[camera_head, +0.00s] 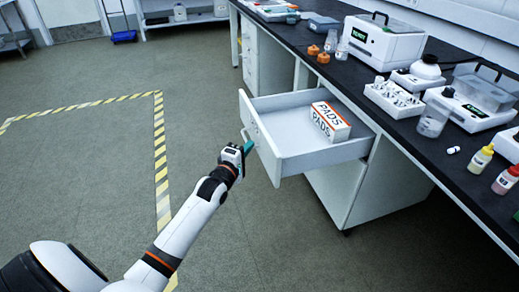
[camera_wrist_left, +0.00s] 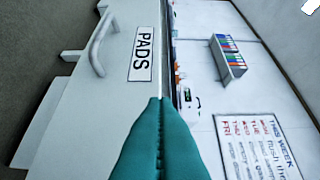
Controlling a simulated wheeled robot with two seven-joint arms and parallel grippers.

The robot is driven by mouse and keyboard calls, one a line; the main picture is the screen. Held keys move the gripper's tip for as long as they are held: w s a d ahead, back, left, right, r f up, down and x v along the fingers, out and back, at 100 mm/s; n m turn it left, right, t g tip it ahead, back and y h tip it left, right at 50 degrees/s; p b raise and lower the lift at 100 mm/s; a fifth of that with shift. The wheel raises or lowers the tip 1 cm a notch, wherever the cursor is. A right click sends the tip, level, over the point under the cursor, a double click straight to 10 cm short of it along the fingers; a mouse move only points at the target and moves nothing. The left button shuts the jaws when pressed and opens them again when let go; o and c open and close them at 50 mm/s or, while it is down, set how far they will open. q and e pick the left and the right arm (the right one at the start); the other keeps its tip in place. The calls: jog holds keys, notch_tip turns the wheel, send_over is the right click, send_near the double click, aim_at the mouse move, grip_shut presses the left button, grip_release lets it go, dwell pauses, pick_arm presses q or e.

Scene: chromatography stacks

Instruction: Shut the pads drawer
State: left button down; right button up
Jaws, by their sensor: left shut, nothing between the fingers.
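The pads drawer (camera_head: 325,158) is pulled well out of the white bench cabinet. A white box marked PADS (camera_head: 330,122) lies inside it. My left gripper (camera_head: 249,147) is shut and empty at the outer side of the drawer front, close to its handle (camera_head: 243,135). In the left wrist view, the teal fingers (camera_wrist_left: 160,101) are together, pointing along the drawer front (camera_wrist_left: 108,85). The PADS label (camera_wrist_left: 143,54) and the handle (camera_wrist_left: 98,46) show left of the fingertips. I cannot tell whether the fingers touch the front. My right gripper is in neither view.
The dark bench top (camera_head: 411,132) above the drawer holds a vial tray (camera_head: 394,99), instruments, bottles and a beaker (camera_head: 433,119). A wall chart (camera_wrist_left: 255,147) shows in the wrist view.

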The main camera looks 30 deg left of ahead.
aim_at(266, 138)
pick_arm(q)
jog(key=shift+w+d, duration=1.3)
jog(key=shift+w, duration=0.05)
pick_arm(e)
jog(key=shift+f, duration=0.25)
